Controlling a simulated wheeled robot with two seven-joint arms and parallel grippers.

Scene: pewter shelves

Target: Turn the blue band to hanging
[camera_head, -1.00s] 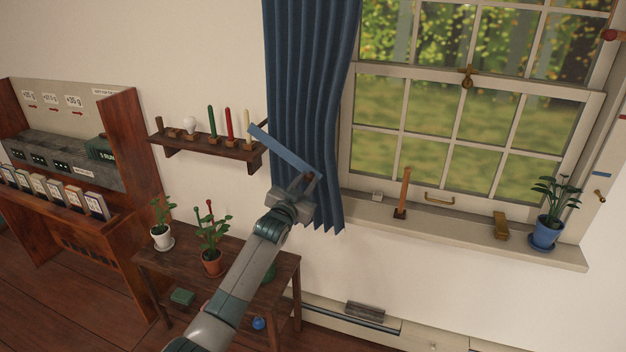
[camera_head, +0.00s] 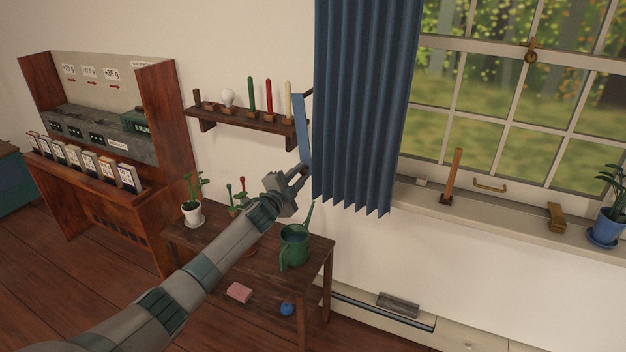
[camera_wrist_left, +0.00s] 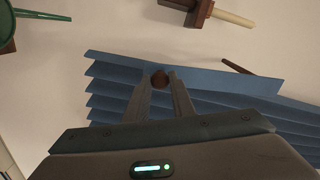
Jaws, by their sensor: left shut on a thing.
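The blue band (camera_head: 300,128) is a flat, lighter blue strip at the left edge of the dark blue curtain (camera_head: 365,110). It stands nearly upright, tilted slightly, with its upper end near a dark hook (camera_head: 309,92) on the wall. My left gripper (camera_head: 303,172) is at the band's lower end. In the left wrist view the fingers (camera_wrist_left: 160,84) are shut on a small round brown knob (camera_wrist_left: 160,78) by the band (camera_wrist_left: 225,80). The pleated curtain lies behind them, hanging loose in the head view. My right gripper is not in view.
A wall shelf (camera_head: 225,116) with candles and a bulb is just left of the band. Below stands a table (camera_head: 315,255) with a green watering can (camera_head: 294,246) and potted plants. The window sill (camera_head: 520,215) holds a wooden stick and a plant.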

